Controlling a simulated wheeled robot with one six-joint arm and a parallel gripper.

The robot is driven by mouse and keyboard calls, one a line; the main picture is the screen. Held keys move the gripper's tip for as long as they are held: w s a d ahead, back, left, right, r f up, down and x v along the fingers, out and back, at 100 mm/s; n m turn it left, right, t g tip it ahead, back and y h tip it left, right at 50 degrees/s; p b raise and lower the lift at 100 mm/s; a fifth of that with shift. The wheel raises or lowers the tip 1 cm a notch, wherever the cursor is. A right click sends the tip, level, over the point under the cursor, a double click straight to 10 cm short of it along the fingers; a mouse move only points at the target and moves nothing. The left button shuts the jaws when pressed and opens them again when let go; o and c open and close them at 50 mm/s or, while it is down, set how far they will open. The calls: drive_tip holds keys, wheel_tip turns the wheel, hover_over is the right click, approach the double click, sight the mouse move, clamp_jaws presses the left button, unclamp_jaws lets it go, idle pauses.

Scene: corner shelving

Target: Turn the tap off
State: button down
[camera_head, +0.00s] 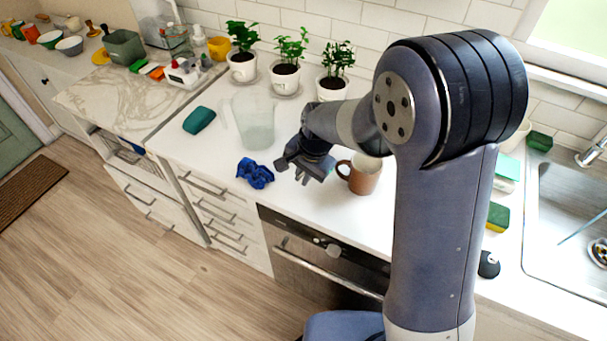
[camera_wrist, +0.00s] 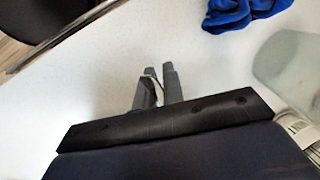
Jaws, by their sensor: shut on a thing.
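The metal tap (camera_head: 592,153) is at the right edge of the head view, above the steel sink (camera_head: 548,215). Only part of the tap shows, and its handle is not clear. A thin bluish streak crosses the basin; I cannot tell whether it is water. My gripper (camera_head: 318,177) is far left of the tap, low over the white counter, beside a brown and white mug (camera_head: 368,177). In the wrist view, my gripper's fingers (camera_wrist: 159,72) are almost together. What is between them is too small to make out. The tap is outside the wrist view.
A blue cloth (camera_head: 255,173) and a clear container (camera_head: 253,122) are on the counter near my gripper. Potted plants (camera_head: 287,76) stand along the wall. A green and yellow sponge (camera_head: 497,217) lies beside the sink.

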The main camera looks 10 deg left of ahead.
drive_tip(key=shift+f, duration=0.3)
drive_tip(key=shift+f, duration=0.2)
drive_tip(key=c, duration=1.5)
unclamp_jaws()
